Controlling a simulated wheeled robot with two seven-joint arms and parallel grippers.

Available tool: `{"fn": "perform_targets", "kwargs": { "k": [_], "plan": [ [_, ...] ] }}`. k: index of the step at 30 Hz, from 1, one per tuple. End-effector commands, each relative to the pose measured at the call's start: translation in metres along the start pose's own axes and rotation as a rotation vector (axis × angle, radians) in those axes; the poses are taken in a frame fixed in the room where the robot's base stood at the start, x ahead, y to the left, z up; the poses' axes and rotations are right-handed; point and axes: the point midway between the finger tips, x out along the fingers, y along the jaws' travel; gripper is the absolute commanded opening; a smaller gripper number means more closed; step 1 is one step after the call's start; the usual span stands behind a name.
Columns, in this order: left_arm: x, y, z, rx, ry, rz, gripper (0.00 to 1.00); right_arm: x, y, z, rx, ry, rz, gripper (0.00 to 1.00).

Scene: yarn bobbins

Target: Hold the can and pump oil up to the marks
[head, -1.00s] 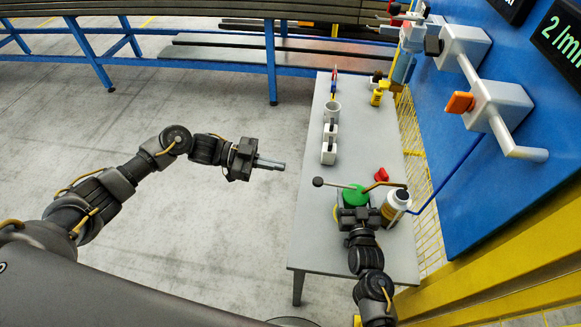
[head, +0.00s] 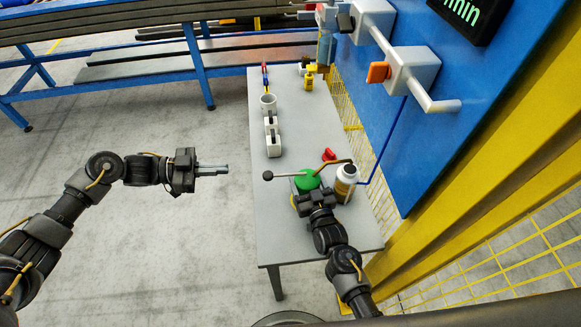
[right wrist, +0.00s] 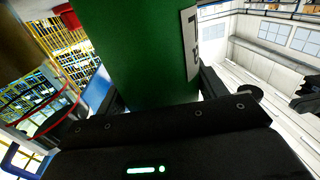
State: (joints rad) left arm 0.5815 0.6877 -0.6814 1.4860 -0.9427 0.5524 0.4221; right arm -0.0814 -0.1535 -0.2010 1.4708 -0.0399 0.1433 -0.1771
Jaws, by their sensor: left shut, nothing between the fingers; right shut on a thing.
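The green oil can (head: 307,181) stands on the grey table, with a lever ending in a dark knob (head: 268,175) reaching left and a brown spout (head: 333,163) reaching right. My right gripper (head: 316,198) is shut on the can from the near side. In the right wrist view the can's green body (right wrist: 150,50), with part of a white label, fills the space between the fingers. My left gripper (head: 212,170) is shut and empty, over the floor left of the table and apart from the knob. No marks can be made out.
White holders (head: 272,135) and a cup (head: 268,103) line the table's left side. A blue panel and yellow post bound the right.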

Motion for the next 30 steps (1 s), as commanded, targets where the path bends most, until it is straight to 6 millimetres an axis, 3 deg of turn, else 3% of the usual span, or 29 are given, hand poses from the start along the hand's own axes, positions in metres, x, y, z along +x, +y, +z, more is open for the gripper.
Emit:
{"fn": "perform_targets", "kwargs": {
  "k": [16,23,30],
  "plan": [
    [0.0,0.0,0.0,0.0,0.0,0.0,0.0,0.0,0.001,0.0,-0.001,-0.001,0.001,0.37],
    [-0.002,0.002,-0.02,0.021,-0.026,-0.002,0.0,0.0,0.001,0.0,-0.001,-0.001,0.001,0.37],
    [-0.002,0.002,-0.02,0.02,-0.03,-0.003,0.0,0.0,0.001,0.0,-0.001,0.0,0.001,0.37]
  ]
}}
